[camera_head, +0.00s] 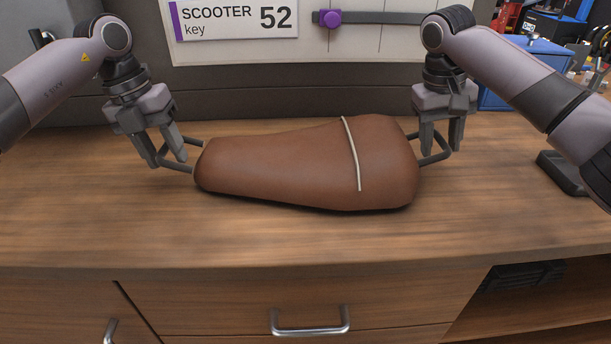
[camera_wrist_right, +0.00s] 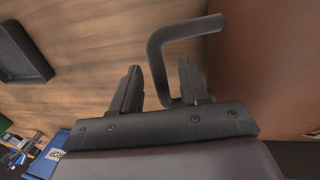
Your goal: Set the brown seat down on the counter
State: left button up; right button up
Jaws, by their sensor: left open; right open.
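The brown seat (camera_head: 285,165) lies on the wooden counter (camera_head: 280,240), its narrow end to the left and its wide end to the right. A pale strap crosses its wide part. A dark handle sticks out at each end. My left gripper (camera_head: 168,158) is open, its fingers at the left handle (camera_head: 190,155). My right gripper (camera_head: 441,150) is open, its fingers around or beside the right handle (camera_head: 437,156). In the right wrist view the handle (camera_wrist_right: 160,60) passes between the two spread fingers (camera_wrist_right: 160,88), and the seat (camera_wrist_right: 265,70) fills the right side.
A sign board (camera_head: 235,20) reading SCOOTER key 52 and a rail with a purple knob (camera_head: 328,18) stand behind the counter. A dark tray (camera_head: 562,172) lies at the right. A blue box (camera_head: 520,75) is at the back right. The counter's front strip is clear.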

jog(key=shift+a+r, duration=0.1)
pick_arm(q)
notch_tip(320, 180, up, 12)
jog(key=a, duration=0.2)
jog(key=shift+a+f, duration=0.15)
pick_arm(e)
notch_tip(320, 180, up, 12)
jog(key=a, duration=0.2)
jog(key=shift+f, duration=0.2)
jog(key=shift+a, duration=0.1)
